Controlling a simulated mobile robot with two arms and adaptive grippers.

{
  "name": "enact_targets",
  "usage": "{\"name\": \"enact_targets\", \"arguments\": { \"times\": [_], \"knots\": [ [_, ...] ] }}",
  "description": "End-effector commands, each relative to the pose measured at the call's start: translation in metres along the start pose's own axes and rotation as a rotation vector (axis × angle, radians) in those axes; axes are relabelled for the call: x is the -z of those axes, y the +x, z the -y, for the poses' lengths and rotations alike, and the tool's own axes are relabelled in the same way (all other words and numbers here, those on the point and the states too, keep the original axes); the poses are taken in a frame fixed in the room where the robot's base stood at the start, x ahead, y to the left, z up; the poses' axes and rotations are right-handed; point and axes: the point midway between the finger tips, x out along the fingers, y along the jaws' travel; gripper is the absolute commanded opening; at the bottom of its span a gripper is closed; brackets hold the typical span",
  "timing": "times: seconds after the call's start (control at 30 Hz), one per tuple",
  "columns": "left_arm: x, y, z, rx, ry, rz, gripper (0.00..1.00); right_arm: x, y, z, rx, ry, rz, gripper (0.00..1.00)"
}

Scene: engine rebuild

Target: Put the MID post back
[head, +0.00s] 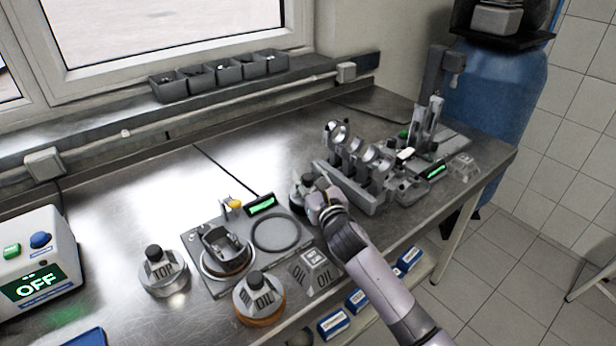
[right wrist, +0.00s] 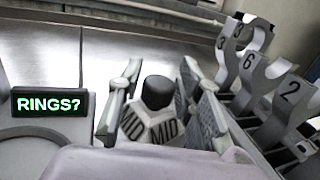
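The MID post (right wrist: 150,126), a grey faceted block with a black knob on top, stands upright between the fingers of my right gripper (right wrist: 157,105) in the right wrist view. The fingers are spread on either side, with gaps beside the knob. Whether they touch the lower body is hard to tell. In the head view the post (head: 301,190) stands on the bench between the ring fixture and the rod rack, partly hidden by my right gripper (head: 322,200). My left gripper is not in view.
The ring fixture (head: 292,258) has a green display reading "RINGS?" in the right wrist view. The TOP post (head: 163,274) and OIL post (head: 259,302) stand nearby. The numbered rod rack (head: 350,190) is close on the right. The bench behind the fixture is clear.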

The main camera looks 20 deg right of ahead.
Motion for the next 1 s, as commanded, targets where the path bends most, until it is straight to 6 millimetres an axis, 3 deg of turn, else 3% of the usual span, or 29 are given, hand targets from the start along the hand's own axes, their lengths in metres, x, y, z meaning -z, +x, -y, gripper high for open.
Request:
{"name": "enact_targets", "arguments": {
  "times": [0.13,0.53,0.67,1.0],
  "knots": [
    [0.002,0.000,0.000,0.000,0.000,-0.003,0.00,0.000,0.000,0.000,0.000,0.000,0.000,0.44],
    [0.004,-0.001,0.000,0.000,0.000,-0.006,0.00,-0.002,-0.004,0.001,0.001,0.001,-0.002,0.44],
    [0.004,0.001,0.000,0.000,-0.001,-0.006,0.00,-0.001,-0.021,0.001,0.000,-0.002,-0.001,0.44],
    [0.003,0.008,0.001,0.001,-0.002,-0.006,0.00,-0.001,-0.089,0.000,-0.001,-0.001,-0.001,0.44]
  ]
}}
